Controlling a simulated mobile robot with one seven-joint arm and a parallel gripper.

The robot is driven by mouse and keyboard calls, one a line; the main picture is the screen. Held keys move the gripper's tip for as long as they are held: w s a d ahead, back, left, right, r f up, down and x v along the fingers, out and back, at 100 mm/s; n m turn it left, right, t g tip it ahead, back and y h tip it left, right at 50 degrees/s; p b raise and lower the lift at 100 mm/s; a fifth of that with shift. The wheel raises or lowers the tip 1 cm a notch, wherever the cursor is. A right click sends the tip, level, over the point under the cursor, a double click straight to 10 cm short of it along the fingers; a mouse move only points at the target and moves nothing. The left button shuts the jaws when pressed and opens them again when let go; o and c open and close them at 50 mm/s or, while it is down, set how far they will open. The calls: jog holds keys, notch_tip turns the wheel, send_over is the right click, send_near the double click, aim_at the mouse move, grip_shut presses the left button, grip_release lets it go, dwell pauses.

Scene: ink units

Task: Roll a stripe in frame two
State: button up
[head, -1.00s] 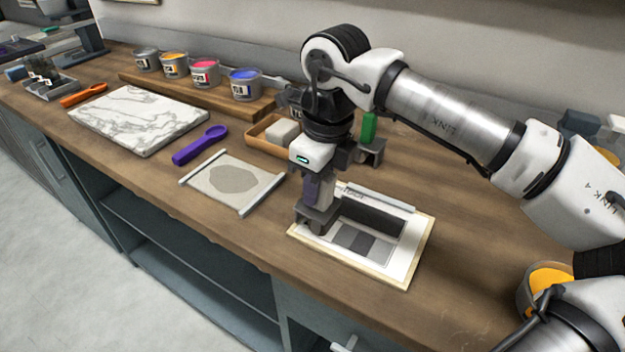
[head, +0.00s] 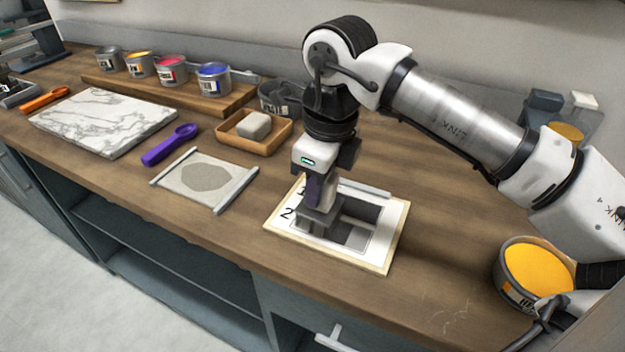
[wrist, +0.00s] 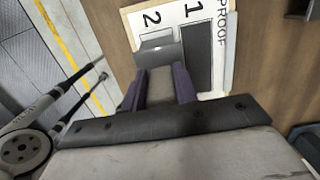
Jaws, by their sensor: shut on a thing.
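The proof board (head: 378,263) lies flat on the counter, with a pale wooden edge and the numbers 1 and 2 at its left. Frame one (head: 360,208) holds a long dark stripe, also seen in the wrist view (wrist: 197,60). Frame two (head: 357,236), nearer the counter front, shows grey and pale patches. My gripper (head: 322,200) is shut on a grey roller tool (wrist: 158,53), its purple fingers on either side of the handle. The tool's wide head is over frame two beside the 2 and hides part of it. I cannot tell whether it touches the board.
A grey-patched sheet (head: 172,180), purple spoon-shaped tool (head: 168,147) and marble slab (head: 98,118) lie to the left. A wooden tray (head: 226,133) with a pale block and several ink tins stand behind. An orange-yellow tin (head: 510,285) stands at the right.

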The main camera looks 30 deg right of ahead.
jog(key=shift+s+d+r+b, duration=0.1)
jog(key=shift+s+d+b, duration=0.05)
jog(key=shift+s+d, duration=0.55)
jog(key=shift+s+d+f+b, duration=0.1)
jog(key=shift+s+d, duration=0.35)
jog(key=shift+s, duration=0.4)
jog(key=shift+s+d+r+b, duration=0.1)
jog(key=shift+s+d+b, duration=0.05)
jog(key=shift+s+d, duration=0.55)
jog(key=shift+s+d+b, duration=0.2)
jog(key=shift+s+d, duration=0.2)
jog(key=shift+s, duration=0.2)
jog(key=shift+s+d+b, duration=0.2)
jog(key=shift+s+d, duration=0.2)
jog(key=shift+s, duration=0.2)
jog(key=shift+w+a+b, duration=0.2)
jog(key=shift+w+a, duration=0.85)
jog(key=shift+w, duration=0.3)
jog(key=shift+w+a+b, duration=0.15)
jog(key=shift+w+a, duration=0.9)
jog(key=shift+w, duration=0.3)
jog(key=shift+w+a, duration=0.75)
jog(key=shift+w, duration=0.25)
jog(key=shift+w+a, duration=0.75)
jog(key=shift+w, duration=0.2)
jog(key=shift+w+a, duration=0.9)
jog(key=shift+w, duration=0.2)
notch_tip(320, 180, up, 6)
jog(key=p, duration=0.3)
